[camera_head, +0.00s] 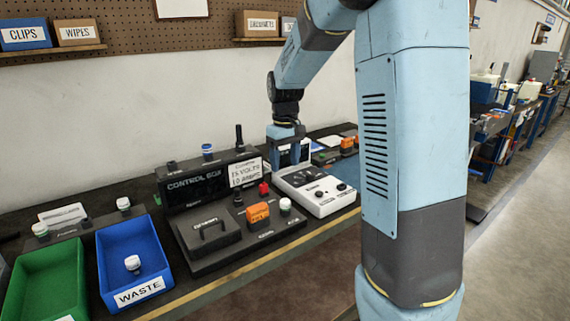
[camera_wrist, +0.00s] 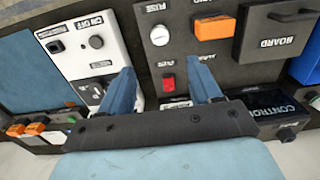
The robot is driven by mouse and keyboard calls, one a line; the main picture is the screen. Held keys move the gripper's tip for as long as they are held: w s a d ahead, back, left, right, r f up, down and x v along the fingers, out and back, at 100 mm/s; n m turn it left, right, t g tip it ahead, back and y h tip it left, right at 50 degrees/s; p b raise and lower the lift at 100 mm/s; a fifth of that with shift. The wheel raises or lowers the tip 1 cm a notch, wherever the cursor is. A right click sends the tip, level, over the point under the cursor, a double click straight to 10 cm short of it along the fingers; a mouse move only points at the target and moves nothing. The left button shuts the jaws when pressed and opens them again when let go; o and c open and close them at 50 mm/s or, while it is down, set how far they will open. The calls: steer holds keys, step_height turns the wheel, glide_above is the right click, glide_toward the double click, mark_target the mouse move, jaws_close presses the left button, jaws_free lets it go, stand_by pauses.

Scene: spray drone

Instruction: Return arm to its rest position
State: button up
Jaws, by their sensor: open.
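My arm reaches from the right over the bench in the head view, with my gripper (camera_head: 290,158) pointing down at the back edge of the white switch unit (camera_head: 318,195). In the wrist view my gripper (camera_wrist: 164,86) has two blue fingers spread apart with nothing between them. The left finger overlaps the edge of the white ON/OFF unit (camera_wrist: 75,62). The right finger is over the dark panel, near a red switch (camera_wrist: 168,83). Whether the fingers touch anything below is unclear.
The dark control box (camera_head: 190,188) stands left of my gripper, with an orange block (camera_head: 258,215) and black board cover (camera_head: 208,235) before it. A blue waste bin (camera_head: 110,282) holds a white-capped bottle (camera_head: 132,263). A green bin (camera_head: 70,262) is beside it. A pegboard wall rises behind.

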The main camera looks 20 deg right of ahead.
stand_by(0.5)
steer(key=s+r+m+t, duration=0.1)
steer(key=s+r+t, duration=0.1)
steer(key=s, duration=0.7)
steer(key=s+r+m+t, duration=0.1)
steer(key=s+r, duration=0.3)
steer(key=s, duration=0.5)
steer(key=s+r+m+t, duration=0.1)
steer(key=s+r, duration=0.3)
steer(key=s, duration=0.6)
steer(key=shift+d+m+t, duration=0.2)
steer(key=shift+m+t, duration=0.1)
steer(key=shift+t, duration=0.5)
steer(key=shift+s, duration=0.1)
steer(key=shift+c, duration=0.3)
